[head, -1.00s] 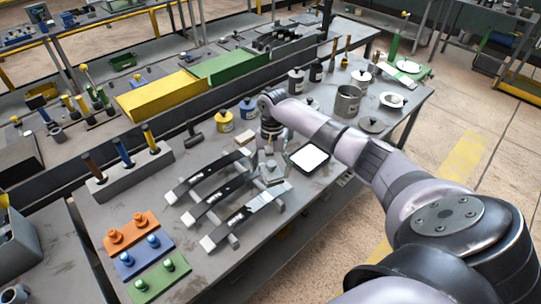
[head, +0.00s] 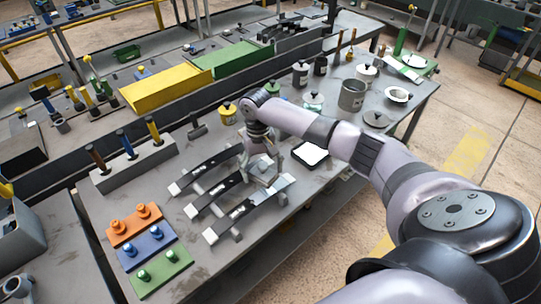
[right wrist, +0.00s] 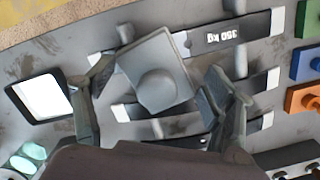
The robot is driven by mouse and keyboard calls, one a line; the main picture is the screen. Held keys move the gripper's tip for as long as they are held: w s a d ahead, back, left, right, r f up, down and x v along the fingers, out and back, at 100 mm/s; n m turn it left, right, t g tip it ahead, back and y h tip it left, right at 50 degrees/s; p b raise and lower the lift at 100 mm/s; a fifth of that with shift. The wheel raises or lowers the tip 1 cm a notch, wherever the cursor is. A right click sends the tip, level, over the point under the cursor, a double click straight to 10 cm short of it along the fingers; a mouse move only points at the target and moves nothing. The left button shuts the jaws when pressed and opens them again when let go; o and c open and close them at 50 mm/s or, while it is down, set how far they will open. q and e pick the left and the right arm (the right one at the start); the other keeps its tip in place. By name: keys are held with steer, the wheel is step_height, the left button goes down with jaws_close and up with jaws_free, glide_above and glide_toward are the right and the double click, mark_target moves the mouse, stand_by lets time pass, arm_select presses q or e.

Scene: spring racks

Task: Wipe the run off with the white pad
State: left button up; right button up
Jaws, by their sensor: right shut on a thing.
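The pad is over the dark strips with pale ends, at the right end of the middle strip (head: 215,196). I cannot tell whether it touches that strip. One strip (right wrist: 235,35) reads "350 kg". I cannot clearly make out the run; dark smudges show between strips. My left gripper is not in view.
A black-rimmed tray (head: 308,168) with a white inside lies right of the pad. Orange (head: 123,239), blue and green (head: 163,282) plates with knobs lie at front left. A block with several upright handles (head: 135,165) stands behind. Pots and a grey can (head: 351,96) stand at back right.

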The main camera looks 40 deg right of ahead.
steer(key=shift+s+a+f+n, duration=0.1)
steer(key=shift+a+f+n, duration=0.05)
steer(key=shift+a+n, duration=0.75)
steer(key=shift+d+f+n, duration=0.1)
steer(key=shift+f+n, duration=0.05)
steer(key=shift+n, duration=0.15)
step_height(320, 180, down, 6)
steer(key=b, duration=0.7)
steer(key=shift+d, duration=0.1)
steer(key=shift+r, duration=0.2)
steer(key=shift+f, duration=0.9)
